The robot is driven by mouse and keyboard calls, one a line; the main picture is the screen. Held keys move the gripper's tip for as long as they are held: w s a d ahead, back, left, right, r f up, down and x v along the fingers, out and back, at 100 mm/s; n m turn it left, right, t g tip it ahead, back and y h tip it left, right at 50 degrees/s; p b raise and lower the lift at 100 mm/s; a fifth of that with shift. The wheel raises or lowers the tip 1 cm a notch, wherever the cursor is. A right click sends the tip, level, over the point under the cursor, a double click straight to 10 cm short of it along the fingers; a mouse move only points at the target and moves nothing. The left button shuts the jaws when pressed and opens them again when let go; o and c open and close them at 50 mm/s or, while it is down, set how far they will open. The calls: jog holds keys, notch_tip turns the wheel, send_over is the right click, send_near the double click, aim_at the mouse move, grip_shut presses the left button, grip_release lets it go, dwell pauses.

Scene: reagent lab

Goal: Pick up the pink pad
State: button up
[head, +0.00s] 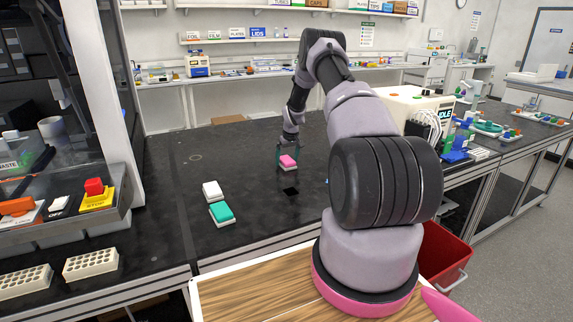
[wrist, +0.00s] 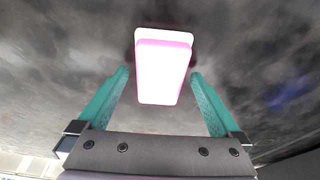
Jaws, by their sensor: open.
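The pink pad (head: 288,160) lies on the black bench top, on a pale base, in the head view. In the wrist view the pink pad (wrist: 163,72) is bright and overexposed, with a white edge at its far end. My gripper (head: 288,157) is over it in the head view. In the wrist view my gripper (wrist: 160,78) has its two teal fingers spread, one on each side of the pad's near part. Gaps show between the fingers and the pad, so it is not gripped.
A white pad (head: 212,191) and a green pad (head: 221,213) sit on the bench to the left. A white machine (head: 412,108) stands at the right. The bench left of the pink pad is mostly clear.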

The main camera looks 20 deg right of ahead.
aim_at(287, 160)
jog(key=c, duration=1.4)
notch_tip(287, 160, up, 10)
jog(key=shift+r, duration=0.25)
